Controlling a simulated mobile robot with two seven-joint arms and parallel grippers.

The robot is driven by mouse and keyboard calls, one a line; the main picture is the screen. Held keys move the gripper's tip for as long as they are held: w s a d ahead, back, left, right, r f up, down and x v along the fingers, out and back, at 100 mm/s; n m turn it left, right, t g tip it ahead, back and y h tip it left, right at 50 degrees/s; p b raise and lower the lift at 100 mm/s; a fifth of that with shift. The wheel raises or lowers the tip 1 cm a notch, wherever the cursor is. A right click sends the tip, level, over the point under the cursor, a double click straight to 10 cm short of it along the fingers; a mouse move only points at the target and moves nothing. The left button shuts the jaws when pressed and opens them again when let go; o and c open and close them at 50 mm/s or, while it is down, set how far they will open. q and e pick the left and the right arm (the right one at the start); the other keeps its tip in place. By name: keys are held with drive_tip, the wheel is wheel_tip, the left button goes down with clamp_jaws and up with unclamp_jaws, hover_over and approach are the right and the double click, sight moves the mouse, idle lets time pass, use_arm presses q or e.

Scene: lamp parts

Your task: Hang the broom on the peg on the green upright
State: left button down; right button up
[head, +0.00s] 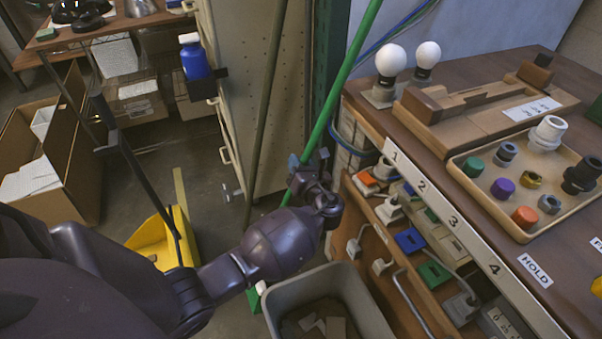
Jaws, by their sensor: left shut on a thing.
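The broom has a long bright green handle (345,72) that runs at a slant from the top edge down to my left gripper (306,167). The gripper is shut on the handle, beside the workbench's left end. Lower down, my arm hides part of the broom; a green piece shows near the floor, left of the grey bin, and looks like its lower end. The dark green upright (329,45) stands behind the handle, against the cabinet's right side. I cannot make out a peg on it. My right gripper is not in view.
A thin dark olive pole (267,95) leans before the beige cabinet (236,45). A yellow dustpan (150,243) stands left of my arm. A grey bin (350,292) is below. The workbench (465,172) with bulbs and a parts tray (480,207) fills the right.

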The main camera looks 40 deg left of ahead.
use_arm(q)
wheel_tip(320, 180, down, 3)
drive_tip(key=shift+f+b, duration=0.15)
drive_tip(key=shift+b, duration=0.25)
drive_tip(key=c, duration=1)
unclamp_jaws()
drive_tip(key=shift+f, duration=0.15)
